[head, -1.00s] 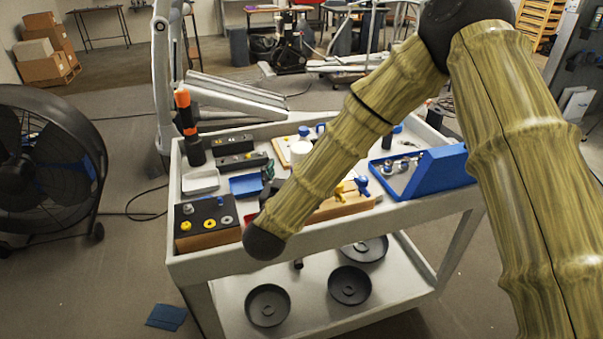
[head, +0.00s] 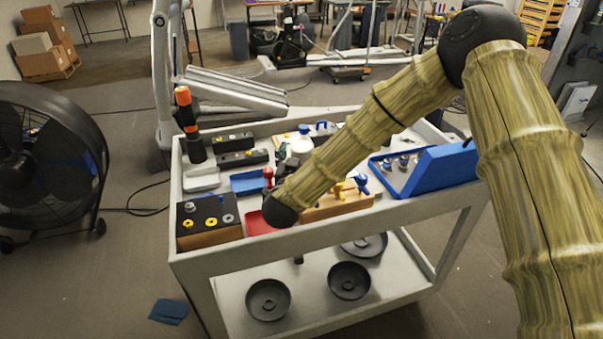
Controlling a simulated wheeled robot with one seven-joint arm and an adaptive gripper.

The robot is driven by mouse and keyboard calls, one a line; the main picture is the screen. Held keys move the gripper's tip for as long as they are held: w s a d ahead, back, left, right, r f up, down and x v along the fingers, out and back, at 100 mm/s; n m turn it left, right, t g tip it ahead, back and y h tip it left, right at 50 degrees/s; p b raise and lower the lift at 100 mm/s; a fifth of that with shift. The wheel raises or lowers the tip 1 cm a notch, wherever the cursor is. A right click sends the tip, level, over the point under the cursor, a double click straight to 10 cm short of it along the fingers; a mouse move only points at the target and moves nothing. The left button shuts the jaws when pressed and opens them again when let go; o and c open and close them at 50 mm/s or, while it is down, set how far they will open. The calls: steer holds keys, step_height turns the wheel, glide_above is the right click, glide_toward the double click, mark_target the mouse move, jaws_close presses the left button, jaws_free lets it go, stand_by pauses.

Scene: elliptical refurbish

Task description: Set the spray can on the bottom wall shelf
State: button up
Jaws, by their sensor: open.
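A white can-like cylinder (head: 299,147), which looks like the spray can, stands on the cart top among small tools. Its lower part is hidden by my arm and gripper. My gripper (head: 284,163) is at the far side of my wrist, close by the white cylinder. Only some dark parts of it show past the wrist, with the fingers open. I cannot tell whether it touches the cylinder. No wall shelf can be made out in the head view.
The cart's top (head: 340,226) is crowded: a black-and-orange upright tool (head: 187,118), a blue case (head: 440,169), a blue tray (head: 249,182) and a red tray (head: 259,223). Round dark pans (head: 268,300) lie on its lower shelf. A large fan (head: 40,160) stands at left.

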jaws_close()
steer(key=shift+r, duration=0.1)
